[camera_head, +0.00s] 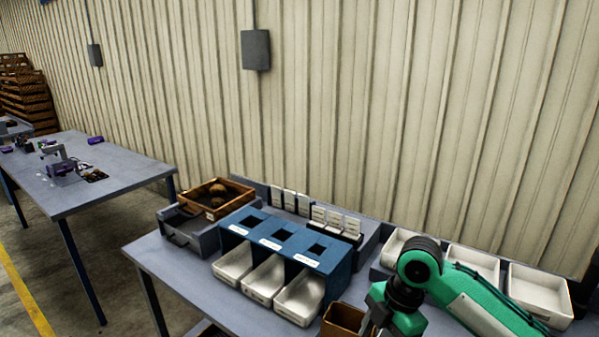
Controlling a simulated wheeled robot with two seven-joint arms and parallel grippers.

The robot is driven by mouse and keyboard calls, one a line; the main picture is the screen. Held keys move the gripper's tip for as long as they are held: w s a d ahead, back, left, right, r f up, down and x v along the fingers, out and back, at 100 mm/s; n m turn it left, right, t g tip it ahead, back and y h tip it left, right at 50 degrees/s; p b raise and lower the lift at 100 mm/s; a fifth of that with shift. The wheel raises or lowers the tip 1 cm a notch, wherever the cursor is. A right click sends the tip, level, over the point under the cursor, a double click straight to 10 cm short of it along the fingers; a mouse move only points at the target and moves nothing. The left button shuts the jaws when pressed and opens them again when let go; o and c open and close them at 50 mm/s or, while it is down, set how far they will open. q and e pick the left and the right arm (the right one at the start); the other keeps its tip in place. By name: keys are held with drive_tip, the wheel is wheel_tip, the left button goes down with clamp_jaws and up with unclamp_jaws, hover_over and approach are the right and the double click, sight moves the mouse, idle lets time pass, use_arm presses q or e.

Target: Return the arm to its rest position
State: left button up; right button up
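My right arm (470,292), green with a black joint, comes in from the lower right over the grader table. My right gripper (372,322) is only partly in view at the bottom edge, beside a brown open box (343,318). Its fingers are too small and cut off to tell whether they are open or shut, or hold anything. My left arm and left gripper are not in view.
The grey table (188,285) carries a blue three-slot stand (330,262) with white bins in front. A wooden crate (198,203) with potatoes sits at the back left. More white bins (541,292) stand at right, close to my arm. Another table (110,178) is at left.

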drive_tip(key=s+a+f+m+t+y, duration=0.2)
drive_tip(key=s+a+f+m+t, duration=0.15)
drive_tip(key=s+f+m, duration=0.75)
drive_tip(key=s+d+f+m+t+h, duration=0.1)
drive_tip(key=s+d+f+m+h, duration=0.5)
drive_tip(key=s+d+m, duration=0.5)
wheel_tip(320, 180, down, 32)
drive_tip(key=s+n+g+y, duration=0.1)
drive_tip(key=s, duration=0.1)
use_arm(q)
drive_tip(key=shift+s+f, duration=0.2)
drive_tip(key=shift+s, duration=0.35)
use_arm(e)
drive_tip(key=s+d+f, duration=0.1)
drive_tip(key=s+f, duration=0.8)
drive_tip(key=f, duration=0.1)
drive_tip(key=s+d+f+g, duration=0.1)
drive_tip(key=s+d+f, duration=0.1)
drive_tip(key=s+f, duration=0.8)
drive_tip(key=shift+d, duration=0.25)
